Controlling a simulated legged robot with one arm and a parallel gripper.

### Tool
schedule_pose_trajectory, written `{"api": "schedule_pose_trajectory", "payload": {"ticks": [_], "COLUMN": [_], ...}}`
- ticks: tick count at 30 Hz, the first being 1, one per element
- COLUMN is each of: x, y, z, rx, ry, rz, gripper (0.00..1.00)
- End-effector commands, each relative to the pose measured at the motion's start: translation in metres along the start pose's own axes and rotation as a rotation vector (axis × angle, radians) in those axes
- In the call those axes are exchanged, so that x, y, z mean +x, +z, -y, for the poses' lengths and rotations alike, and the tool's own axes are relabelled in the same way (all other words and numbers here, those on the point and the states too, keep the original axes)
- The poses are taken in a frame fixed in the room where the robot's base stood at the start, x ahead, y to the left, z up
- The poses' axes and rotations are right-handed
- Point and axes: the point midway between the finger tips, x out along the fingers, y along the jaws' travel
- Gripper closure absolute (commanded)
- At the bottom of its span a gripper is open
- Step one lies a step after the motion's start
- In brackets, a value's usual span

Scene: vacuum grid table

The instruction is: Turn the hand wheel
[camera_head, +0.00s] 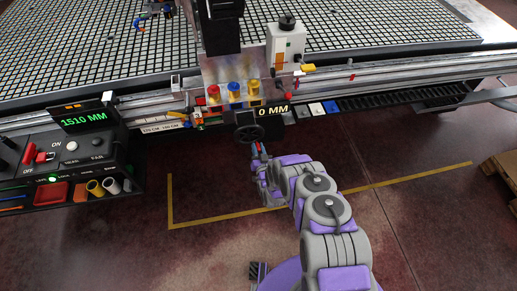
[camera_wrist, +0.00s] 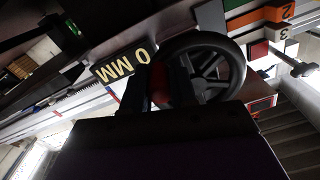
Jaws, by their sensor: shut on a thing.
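The hand wheel (camera_head: 249,134) is black and spoked, mounted at the front edge of the table below a "0 MM" display (camera_head: 272,110). In the wrist view the wheel (camera_wrist: 239,62) fills the upper middle, and the "0 MM" display (camera_wrist: 122,64) is to its left. My gripper (camera_head: 261,148) is at the lower right of the wheel in the head view. In the wrist view my gripper (camera_wrist: 158,88) is shut at the wheel's left rim, with a red part beside it. The exact contact is partly hidden by the fingers.
A control box (camera_head: 75,150) with a "1510 MM" display (camera_head: 84,118) and buttons stands at the left. Red, blue and yellow knobs (camera_head: 234,91) sit above the wheel. The grid table (camera_head: 100,45) lies behind. The floor in front is open, with a pallet (camera_head: 502,170) at the right.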

Motion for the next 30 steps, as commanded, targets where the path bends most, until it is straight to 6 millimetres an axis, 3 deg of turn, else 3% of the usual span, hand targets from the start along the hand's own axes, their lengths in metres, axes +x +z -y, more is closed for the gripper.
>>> {"api": "schedule_pose_trajectory", "payload": {"ticks": [9,10,18,30], "x": [-0.0009,-0.001,-0.0002,-0.0022], "y": [0.004,0.004,0.0039,0.0029], "z": [0.0065,0.0066,0.0049,0.0029], "rx": [0.03,0.03,0.029,0.029], "ry": [-0.009,-0.009,-0.006,-0.004], "rz": [0.005,0.005,0.004,0.003], "gripper": [1.0,0.72,0.48,0.48]}}
